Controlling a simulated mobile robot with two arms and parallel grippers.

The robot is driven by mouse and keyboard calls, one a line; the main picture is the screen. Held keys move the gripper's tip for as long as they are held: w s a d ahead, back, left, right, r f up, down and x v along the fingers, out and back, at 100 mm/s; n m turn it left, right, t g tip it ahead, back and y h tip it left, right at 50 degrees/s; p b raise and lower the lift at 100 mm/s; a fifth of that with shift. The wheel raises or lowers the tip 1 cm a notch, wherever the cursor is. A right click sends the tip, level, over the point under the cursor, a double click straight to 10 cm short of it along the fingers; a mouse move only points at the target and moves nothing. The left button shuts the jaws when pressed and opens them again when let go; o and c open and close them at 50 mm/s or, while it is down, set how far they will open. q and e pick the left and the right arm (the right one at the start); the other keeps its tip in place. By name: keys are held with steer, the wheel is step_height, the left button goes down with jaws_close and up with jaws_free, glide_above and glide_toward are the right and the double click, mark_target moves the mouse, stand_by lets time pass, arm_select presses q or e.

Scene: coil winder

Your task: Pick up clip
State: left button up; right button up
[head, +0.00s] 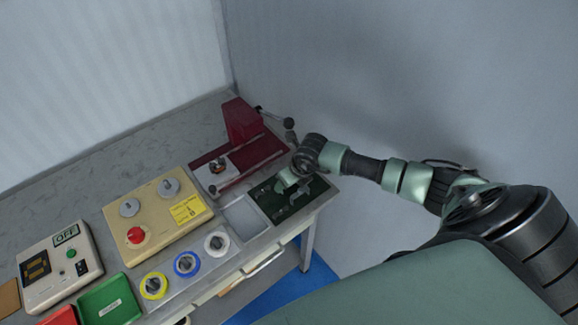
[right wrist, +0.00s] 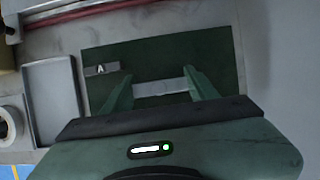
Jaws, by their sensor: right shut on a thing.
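A light grey clip (right wrist: 158,88) lies across between the two green fingers of my right gripper (right wrist: 160,92) in the right wrist view, and the fingers are shut on its ends. It is over the dark green mat (right wrist: 140,48); I cannot tell whether it touches the mat. A second small grey piece marked "A" (right wrist: 101,69) is on the mat's left part, apart from the fingers. In the head view my right gripper (head: 289,182) is over the mat (head: 267,205) at the table's right end. My left gripper is not in view.
An empty grey tray (head: 243,220) is left of the mat. Behind stands a dark red winder (head: 241,122) with a crank. White (head: 217,244), blue (head: 187,264) and yellow (head: 153,286) rings line the front edge. A beige panel (head: 158,214) is further left.

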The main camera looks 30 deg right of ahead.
steer(key=shift+r, duration=0.1)
step_height(320, 180, up, 10)
steer(key=p, duration=0.7)
